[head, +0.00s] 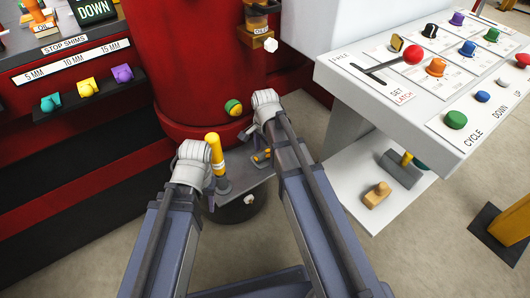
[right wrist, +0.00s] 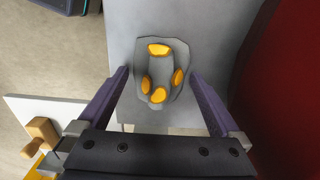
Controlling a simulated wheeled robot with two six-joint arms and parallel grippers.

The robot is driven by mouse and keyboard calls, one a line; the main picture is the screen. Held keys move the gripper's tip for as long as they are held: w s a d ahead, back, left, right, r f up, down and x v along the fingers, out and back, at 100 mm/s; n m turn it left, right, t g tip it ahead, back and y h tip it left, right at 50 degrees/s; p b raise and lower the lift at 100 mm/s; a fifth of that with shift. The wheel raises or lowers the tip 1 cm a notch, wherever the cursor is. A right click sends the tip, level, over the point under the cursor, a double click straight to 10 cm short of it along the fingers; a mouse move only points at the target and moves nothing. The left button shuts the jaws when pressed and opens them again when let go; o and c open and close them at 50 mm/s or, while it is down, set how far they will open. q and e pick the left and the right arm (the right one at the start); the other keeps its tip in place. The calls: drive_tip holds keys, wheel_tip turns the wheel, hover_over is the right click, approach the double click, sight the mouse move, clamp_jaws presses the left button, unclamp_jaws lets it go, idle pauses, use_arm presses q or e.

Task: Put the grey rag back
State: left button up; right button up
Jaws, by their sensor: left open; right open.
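The grey rag (right wrist: 161,115) appears as a flat, uneven grey piece with several orange patches, lying on a grey shelf plate (right wrist: 215,40) in the right wrist view. My right gripper (right wrist: 158,74) is open above it, one finger on each side of the rag, with nothing held. I cannot tell whether the fingers touch the rag. In the head view, orange patches of the rag (head: 262,156) show beside my right arm. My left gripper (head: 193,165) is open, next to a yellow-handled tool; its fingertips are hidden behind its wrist.
The yellow-handled tool (head: 215,150) stands on the small plate before the red press (head: 190,70). Coloured shims (head: 87,87) are at left.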

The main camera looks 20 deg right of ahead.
sight(265, 154)
drive_tip(key=shift+r, duration=0.1)
wheel_tip(265, 154, up, 8)
drive_tip(key=p, duration=0.7)
drive_tip(key=shift+f+p, duration=0.2)
drive_tip(key=shift+p, duration=0.2)
drive_tip(key=shift+f, duration=0.1)
idle(2.9)
drive_tip(key=shift+s, duration=0.15)
drive_tip(key=s+n, duration=0.8)
drive_tip(key=n, duration=0.4)
drive_tip(key=s+a+r+n+p, duration=0.2)
drive_tip(key=a+r+p, duration=0.1)
drive_tip(key=r+p, duration=0.4)
drive_tip(key=s+a+r+n+p, duration=0.2)
drive_tip(key=a+r+p, duration=0.2)
drive_tip(key=r+p, duration=0.2)
drive_tip(key=s+a+r+n+h+p, duration=0.1)
drive_tip(key=s+a+r+p, duration=0.1)
drive_tip(key=r+p, duration=0.5)
drive_tip(key=shift+a+r+n+p, duration=0.4)
drive_tip(key=shift+a+r, duration=0.1)
drive_tip(key=shift+a, duration=0.2)
